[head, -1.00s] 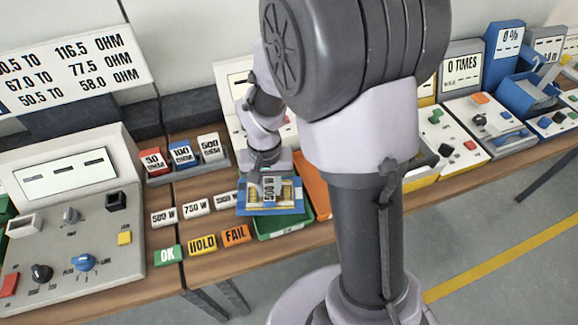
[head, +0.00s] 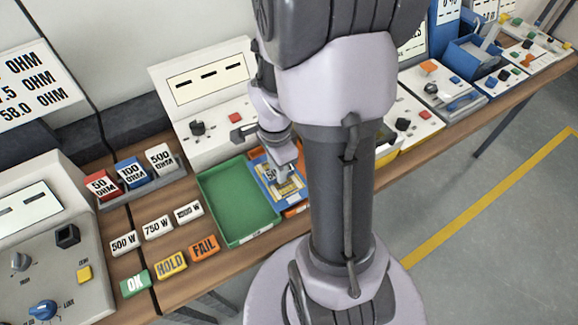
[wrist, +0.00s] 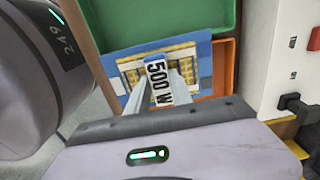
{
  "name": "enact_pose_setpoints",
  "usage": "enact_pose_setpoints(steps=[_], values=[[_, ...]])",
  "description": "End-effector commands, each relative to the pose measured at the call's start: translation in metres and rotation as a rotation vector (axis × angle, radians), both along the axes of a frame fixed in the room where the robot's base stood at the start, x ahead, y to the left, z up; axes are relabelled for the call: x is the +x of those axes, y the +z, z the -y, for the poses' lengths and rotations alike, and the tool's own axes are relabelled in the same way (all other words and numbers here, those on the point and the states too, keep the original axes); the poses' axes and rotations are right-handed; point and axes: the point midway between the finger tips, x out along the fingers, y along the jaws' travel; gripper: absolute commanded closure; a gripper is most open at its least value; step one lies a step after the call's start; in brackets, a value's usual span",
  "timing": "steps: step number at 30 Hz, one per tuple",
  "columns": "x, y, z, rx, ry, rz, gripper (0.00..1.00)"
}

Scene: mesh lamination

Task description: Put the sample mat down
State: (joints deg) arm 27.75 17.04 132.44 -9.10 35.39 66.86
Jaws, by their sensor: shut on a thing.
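The sample mat (head: 262,180) is a blue sheet with yellow patterned patches and a white "500 W" label. My gripper (head: 283,178) is shut on it, and the fingers (wrist: 163,98) show at the label in the wrist view. The mat (wrist: 205,62) overlaps the orange tray (wrist: 226,68), covering much of it. I cannot tell whether the mat touches the tray. The green tray (head: 237,200) beside it is empty.
Tiles marked OK (head: 135,284), HOLD (head: 171,264) and FAIL (head: 204,247) lie left of the green tray, with wattage tiles behind them. A white meter console (head: 215,140) stands behind the trays. My arm hides part of the bench at right.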

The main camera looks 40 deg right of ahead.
Motion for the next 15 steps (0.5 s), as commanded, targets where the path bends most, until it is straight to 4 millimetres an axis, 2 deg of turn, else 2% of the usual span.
enact_pose_setpoints(steps=[3,10,15], values=[[0.004,-0.003,0.024,0.0,-0.003,0.001,1.0],[0.008,-0.005,0.048,0.0,-0.001,0.001,1.0],[0.008,-0.042,0.049,0.001,0.003,-0.001,1.0]])
